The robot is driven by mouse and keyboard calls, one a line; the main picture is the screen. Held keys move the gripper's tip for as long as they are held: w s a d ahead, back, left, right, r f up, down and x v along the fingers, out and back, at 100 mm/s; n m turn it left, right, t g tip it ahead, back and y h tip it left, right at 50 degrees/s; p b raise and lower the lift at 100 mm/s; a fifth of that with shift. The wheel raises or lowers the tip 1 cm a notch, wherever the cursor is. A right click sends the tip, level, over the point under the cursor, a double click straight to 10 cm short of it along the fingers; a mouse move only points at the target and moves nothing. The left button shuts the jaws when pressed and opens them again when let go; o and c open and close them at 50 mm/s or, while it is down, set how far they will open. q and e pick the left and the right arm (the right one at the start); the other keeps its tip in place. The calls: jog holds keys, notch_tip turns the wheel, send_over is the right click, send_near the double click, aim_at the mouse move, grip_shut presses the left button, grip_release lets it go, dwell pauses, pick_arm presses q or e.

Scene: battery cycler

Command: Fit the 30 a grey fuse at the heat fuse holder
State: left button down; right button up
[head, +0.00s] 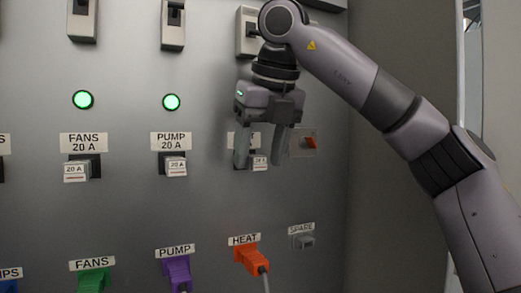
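I cannot tell whether the fingers touch the fuse. The holder and its label are mostly hidden behind the fingers. My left gripper is not in view.
FANS (76,173) and PUMP (176,167) fuses marked 20 A sit to the left, under lit green lamps. Below are the orange HEAT plug (251,258) and a SPARE socket (305,243).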

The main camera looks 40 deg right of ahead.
jog(key=shift+r, duration=0.3)
jog(key=s+a+b, duration=0.1)
jog(key=s+a, duration=0.2)
jog(key=s, duration=0.9)
jog(key=shift+a+r, duration=0.2)
jog(key=shift+a, duration=0.15)
